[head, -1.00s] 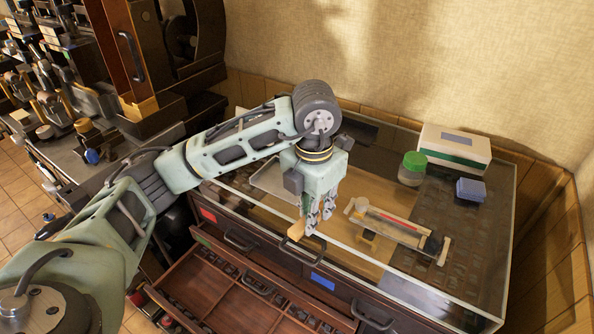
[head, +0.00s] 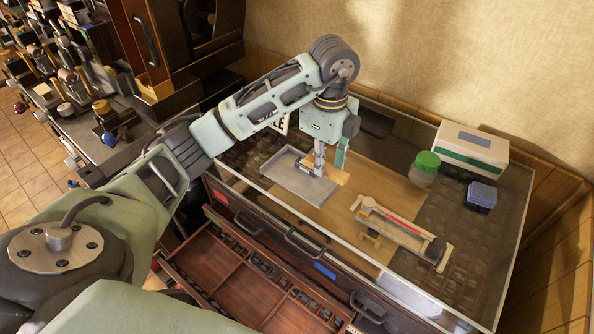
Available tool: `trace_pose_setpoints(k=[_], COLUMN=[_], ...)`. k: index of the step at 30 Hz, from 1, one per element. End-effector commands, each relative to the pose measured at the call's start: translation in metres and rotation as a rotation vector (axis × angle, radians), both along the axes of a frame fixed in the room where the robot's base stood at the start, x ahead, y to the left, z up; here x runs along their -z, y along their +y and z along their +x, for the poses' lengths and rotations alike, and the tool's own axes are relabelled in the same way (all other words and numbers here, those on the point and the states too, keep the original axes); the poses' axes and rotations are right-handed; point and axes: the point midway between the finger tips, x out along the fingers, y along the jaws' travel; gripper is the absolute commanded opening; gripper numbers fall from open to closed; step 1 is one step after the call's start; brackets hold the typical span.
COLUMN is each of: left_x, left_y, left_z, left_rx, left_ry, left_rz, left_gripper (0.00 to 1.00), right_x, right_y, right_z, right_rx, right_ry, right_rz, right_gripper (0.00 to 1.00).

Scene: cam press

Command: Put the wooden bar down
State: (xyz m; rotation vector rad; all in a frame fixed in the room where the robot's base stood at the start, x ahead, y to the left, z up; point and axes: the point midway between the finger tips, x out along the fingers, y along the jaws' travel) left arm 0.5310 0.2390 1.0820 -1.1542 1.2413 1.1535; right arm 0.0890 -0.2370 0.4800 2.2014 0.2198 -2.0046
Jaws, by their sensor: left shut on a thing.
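My left gripper (head: 329,168) points down over the top of the cabinet and is shut on the wooden bar (head: 340,178). Only a short light-brown part of the bar shows beside the fingers; the fingers hide the rest. The bar is at the right end of a shallow grey tray (head: 285,175), low over the cabinet top. I cannot tell whether it touches the tray or the surface. My right gripper is not in view.
A wooden fixture with a red strip (head: 402,228) lies to the right on a light board (head: 375,185). Behind it are a green-lidded jar (head: 425,168), a blue box (head: 481,195) and a white-green box (head: 470,148). An open drawer (head: 235,275) juts out in front.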

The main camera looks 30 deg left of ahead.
Motion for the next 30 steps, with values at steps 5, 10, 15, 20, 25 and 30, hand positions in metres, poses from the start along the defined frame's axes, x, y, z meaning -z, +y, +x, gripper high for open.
trace_pose_setpoints(k=[5, 10, 15, 20, 25, 30], left_x=[0.027, 0.041, 0.050, 0.071, 0.089, 0.090], left_y=[0.043, 0.073, 0.084, 0.083, 0.084, 0.084], left_z=[-0.003, -0.003, -0.003, -0.004, -0.003, -0.002], left_rx=[-0.004, 0.000, 0.003, 0.004, 0.004, 0.004], left_ry=[0.007, 0.005, 0.002, 0.006, 0.001, -0.001], left_rz=[0.000, 0.001, 0.001, -0.001, 0.000, 0.001], left_gripper=[0.00, 0.00, 0.00, 0.00, 0.00, 0.00], right_x=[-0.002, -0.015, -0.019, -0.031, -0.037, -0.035], right_y=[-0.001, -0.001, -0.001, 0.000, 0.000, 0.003], right_z=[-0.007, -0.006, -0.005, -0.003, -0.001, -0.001], right_rx=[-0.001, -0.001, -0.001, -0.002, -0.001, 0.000], right_ry=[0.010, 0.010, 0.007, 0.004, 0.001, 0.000], right_rz=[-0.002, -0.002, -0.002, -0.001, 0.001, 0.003], right_gripper=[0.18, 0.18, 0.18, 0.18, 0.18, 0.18])
